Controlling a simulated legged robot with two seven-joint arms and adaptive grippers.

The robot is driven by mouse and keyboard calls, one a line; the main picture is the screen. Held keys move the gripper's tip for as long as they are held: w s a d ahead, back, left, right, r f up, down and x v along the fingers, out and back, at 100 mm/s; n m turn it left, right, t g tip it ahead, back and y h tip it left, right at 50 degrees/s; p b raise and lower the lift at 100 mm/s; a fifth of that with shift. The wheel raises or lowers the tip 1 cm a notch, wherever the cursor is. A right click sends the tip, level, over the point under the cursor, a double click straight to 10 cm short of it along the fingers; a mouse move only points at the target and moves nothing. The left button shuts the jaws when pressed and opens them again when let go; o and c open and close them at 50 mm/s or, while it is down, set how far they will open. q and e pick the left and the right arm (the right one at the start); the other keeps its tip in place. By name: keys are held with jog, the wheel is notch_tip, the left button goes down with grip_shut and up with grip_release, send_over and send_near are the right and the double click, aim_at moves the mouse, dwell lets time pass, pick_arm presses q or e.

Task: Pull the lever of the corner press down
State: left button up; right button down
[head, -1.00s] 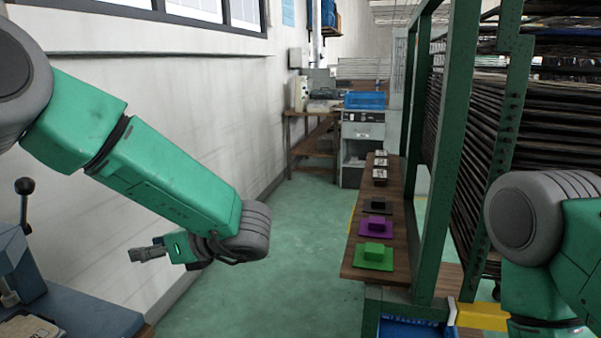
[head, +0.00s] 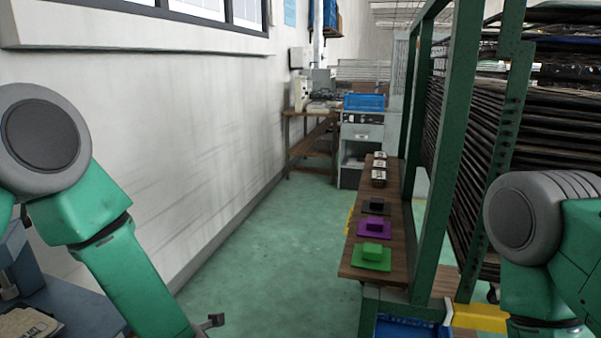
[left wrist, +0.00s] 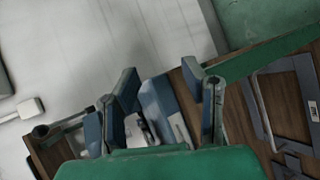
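The blue-grey press (head: 22,265) stands at the left edge of the head view, partly behind my left arm. Its lever cannot be made out now. In the left wrist view a blue-grey body (left wrist: 165,108), seemingly the press, shows between and beyond the fingers. My left gripper (left wrist: 170,88) has its two fingers spread apart, with no clear contact on anything. In the head view only a small dark finger part of it shows at the bottom edge, to the right of the press. My right gripper is out of view.
The press stands on a dark blue-grey bench top (head: 78,305) by the white wall. A wooden shelf (head: 396,255) with green, purple and black blocks runs along the green rack (head: 447,165) at right. The green floor (head: 270,270) between is clear.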

pick_arm(q)
jog(key=s+f+m+g+h, duration=0.2)
jog(key=s+f+m+h, duration=0.2)
jog(key=s+f+m, duration=0.6)
jog(key=s+f+m+g+h, duration=0.2)
jog(key=s+f+m+g, duration=0.1)
jog(key=s+m, duration=0.5)
jog(key=s+f+m+g+h, duration=0.1)
jog(key=s+f+m+g, duration=0.2)
jog(key=s+m, duration=0.5)
jog(key=s, duration=0.5)
jog(key=shift+s+f+g+h, duration=0.25)
jog(key=shift+g+h, duration=0.15)
jog(key=shift+s+m, duration=0.4)
jog(key=shift+s, duration=0.3)
jog(key=c, duration=0.6)
jog(key=shift+s+g, duration=0.25)
jog(key=shift+g, duration=0.05)
grip_shut()
jog(key=shift+a, duration=0.15)
